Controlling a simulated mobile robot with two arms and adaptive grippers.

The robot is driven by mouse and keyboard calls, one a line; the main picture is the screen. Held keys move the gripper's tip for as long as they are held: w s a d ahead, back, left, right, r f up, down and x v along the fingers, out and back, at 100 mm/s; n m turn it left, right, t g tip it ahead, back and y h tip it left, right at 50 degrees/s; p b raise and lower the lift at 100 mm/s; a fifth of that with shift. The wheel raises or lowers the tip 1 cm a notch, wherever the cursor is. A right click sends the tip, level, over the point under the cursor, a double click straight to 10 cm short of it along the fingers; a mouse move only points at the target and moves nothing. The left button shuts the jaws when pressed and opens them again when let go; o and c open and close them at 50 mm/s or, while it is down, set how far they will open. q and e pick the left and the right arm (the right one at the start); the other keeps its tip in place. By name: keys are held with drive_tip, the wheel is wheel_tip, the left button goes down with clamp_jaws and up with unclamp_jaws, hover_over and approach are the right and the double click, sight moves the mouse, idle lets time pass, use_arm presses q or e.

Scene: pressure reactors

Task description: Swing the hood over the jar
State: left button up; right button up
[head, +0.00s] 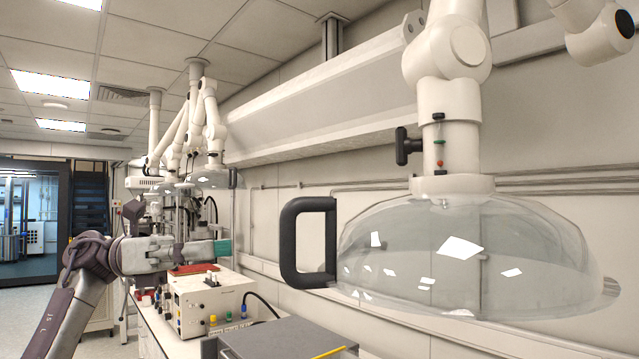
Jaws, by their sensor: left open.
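The hood is a large clear dome (560,255) at the right, hanging from a jointed white arm (450,105). A black D-shaped handle (289,245) sticks out from its left side. My left gripper (222,247) is at the left, pointing right, with greenish fingertips. It is open and appears empty, well apart from the handle, to its left in the picture. I cannot clearly pick out the jar; nothing jar-like shows directly below the dome. My right gripper is out of view.
A white instrument box (205,302) with coloured knobs stands on the bench below my left gripper. A grey flat-topped unit (275,340) is at the bottom middle. More jointed arms (195,125) and smaller domes hang behind. Open space lies between gripper and handle.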

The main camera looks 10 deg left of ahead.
sight(287, 237)
use_arm(q)
drive_tip(key=shift+m+y, duration=0.6)
drive_tip(key=shift+y, duration=0.1)
drive_tip(key=shift+s+d+r+p, duration=0.35)
drive_tip(key=shift+d+p, duration=0.4)
drive_tip(key=shift+d, duration=1.35)
drive_tip(key=shift+s+d+r+p, duration=0.15)
drive_tip(key=shift+d+r+p, duration=0.5)
drive_tip(key=shift+d, duration=1.45)
drive_tip(key=shift+s+d+r+p, duration=0.25)
drive_tip(key=shift+d+p, duration=0.65)
drive_tip(key=shift+d, duration=1.2)
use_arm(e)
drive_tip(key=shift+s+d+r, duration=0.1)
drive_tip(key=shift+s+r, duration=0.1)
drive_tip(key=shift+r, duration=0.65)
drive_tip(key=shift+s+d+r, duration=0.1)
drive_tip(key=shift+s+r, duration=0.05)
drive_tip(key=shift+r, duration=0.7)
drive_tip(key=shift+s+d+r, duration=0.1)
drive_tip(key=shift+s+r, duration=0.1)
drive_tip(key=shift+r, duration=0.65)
use_arm(q)
drive_tip(key=shift+a, duration=0.1)
clamp_jaws()
